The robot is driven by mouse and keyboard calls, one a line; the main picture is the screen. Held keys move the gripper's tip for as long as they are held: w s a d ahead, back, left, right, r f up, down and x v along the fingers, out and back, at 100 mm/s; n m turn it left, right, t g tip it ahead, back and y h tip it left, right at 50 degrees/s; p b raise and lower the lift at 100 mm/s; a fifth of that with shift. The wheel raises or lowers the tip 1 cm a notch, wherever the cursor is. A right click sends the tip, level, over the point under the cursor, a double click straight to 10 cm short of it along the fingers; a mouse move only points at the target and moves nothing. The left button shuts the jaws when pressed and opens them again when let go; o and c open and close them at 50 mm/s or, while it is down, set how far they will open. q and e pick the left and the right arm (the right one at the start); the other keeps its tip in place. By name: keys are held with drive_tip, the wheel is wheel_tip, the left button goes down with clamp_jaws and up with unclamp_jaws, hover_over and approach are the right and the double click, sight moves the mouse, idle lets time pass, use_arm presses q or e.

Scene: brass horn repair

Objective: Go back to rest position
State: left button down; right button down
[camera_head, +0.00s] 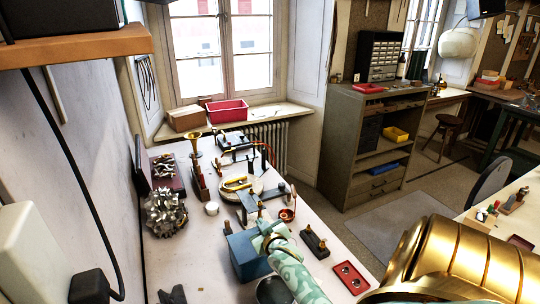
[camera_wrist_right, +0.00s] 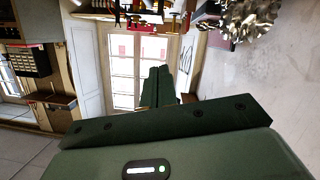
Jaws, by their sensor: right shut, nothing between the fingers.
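My right arm comes in from the bottom right, with a gold part and a patterned pale green part. My right gripper (camera_head: 264,232) is at its far end, above the workbench (camera_head: 190,255) and in front of a blue box (camera_head: 245,262), partly hiding it. In the right wrist view the dark green fingers of the gripper (camera_wrist_right: 158,88) are together and hold nothing. The window shows behind them, and the bench things appear upside down along the top. My left gripper is not in view.
The bench carries a silver spiky cluster (camera_head: 166,211), a brass horn (camera_head: 195,146), a white cup (camera_head: 212,208), a dark block with pegs (camera_head: 315,242) and a red tray (camera_head: 351,278). A shelf cabinet (camera_head: 372,150) stands beyond. Floor shows right of the bench.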

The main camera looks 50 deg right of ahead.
drive_tip(key=s+a+r+n+g+y, duration=0.1)
drive_tip(key=s+a+r+n+g, duration=0.3)
drive_tip(key=s+a, duration=0.65)
drive_tip(key=s+a+r+n+g+y, duration=0.2)
drive_tip(key=s+a+n, duration=0.3)
drive_tip(key=s+a, duration=0.6)
drive_tip(key=s+a+f+g+y+b, duration=0.1)
drive_tip(key=a+f+b, duration=0.15)
drive_tip(key=f, duration=1.05)
drive_tip(key=s+a+f+g+y+b, duration=0.15)
drive_tip(key=f+b, duration=0.25)
drive_tip(key=f, duration=0.8)
drive_tip(key=s+a+f+g+y+b, duration=0.1)
drive_tip(key=s+a+f+b, duration=0.15)
drive_tip(key=f, duration=1.05)
drive_tip(key=s+d+f+m+g+b, duration=0.1)
drive_tip(key=s+f+b, duration=0.5)
drive_tip(key=s+f, duration=1.2)
wheel_tip(320, 180, down, 2)
drive_tip(key=shift+d+f+m+g+y+b, duration=0.15)
drive_tip(key=shift+m+g+y+b, duration=0.25)
drive_tip(key=shift+m+g, duration=0.5)
